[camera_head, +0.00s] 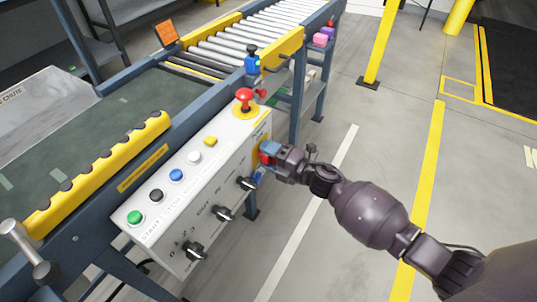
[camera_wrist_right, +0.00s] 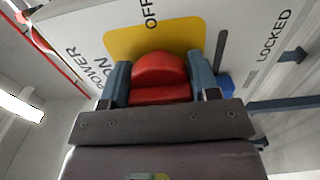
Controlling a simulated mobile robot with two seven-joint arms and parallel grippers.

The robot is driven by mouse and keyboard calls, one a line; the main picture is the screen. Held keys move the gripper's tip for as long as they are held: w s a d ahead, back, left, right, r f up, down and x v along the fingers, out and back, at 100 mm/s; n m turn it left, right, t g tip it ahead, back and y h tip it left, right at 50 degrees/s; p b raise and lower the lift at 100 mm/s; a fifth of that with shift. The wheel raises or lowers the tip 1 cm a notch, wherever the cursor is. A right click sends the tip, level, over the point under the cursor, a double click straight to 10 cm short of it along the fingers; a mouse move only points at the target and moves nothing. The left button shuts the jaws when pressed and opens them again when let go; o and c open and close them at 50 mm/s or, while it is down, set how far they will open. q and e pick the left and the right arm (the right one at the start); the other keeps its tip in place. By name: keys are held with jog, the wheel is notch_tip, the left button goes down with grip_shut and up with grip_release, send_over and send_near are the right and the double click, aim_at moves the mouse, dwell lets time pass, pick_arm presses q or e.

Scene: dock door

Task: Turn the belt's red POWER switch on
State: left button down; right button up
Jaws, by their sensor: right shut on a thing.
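The red POWER switch (camera_wrist_right: 160,78) sits on a yellow plate (camera_wrist_right: 120,40) on the control box's end face. The label reads OFF above the plate and POWER ON to its left in the right wrist view. My right gripper (camera_wrist_right: 161,88) is shut on the red switch, with one blue-grey finger on each side. In the head view my right gripper (camera_head: 267,154) reaches the box's right end and mostly hides the switch. The switch's exact turn is hard to tell. My left gripper is not in view.
The white control box (camera_head: 190,205) carries green, black, blue, white and yellow buttons, a red mushroom button (camera_head: 244,96) and several black knobs. A LOCKED label and a blue part (camera_wrist_right: 224,82) are beside the switch. Floor to the right is clear.

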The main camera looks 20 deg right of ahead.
jog(key=o, duration=0.9)
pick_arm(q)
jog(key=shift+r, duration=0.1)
pick_arm(e)
jog(key=shift+s+d, duration=0.1)
jog(key=shift+s+d, duration=0.2)
jog(key=shift+s, duration=0.05)
pick_arm(q)
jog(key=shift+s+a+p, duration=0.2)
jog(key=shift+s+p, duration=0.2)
jog(key=shift+p, duration=0.3)
pick_arm(e)
jog(key=v, duration=1)
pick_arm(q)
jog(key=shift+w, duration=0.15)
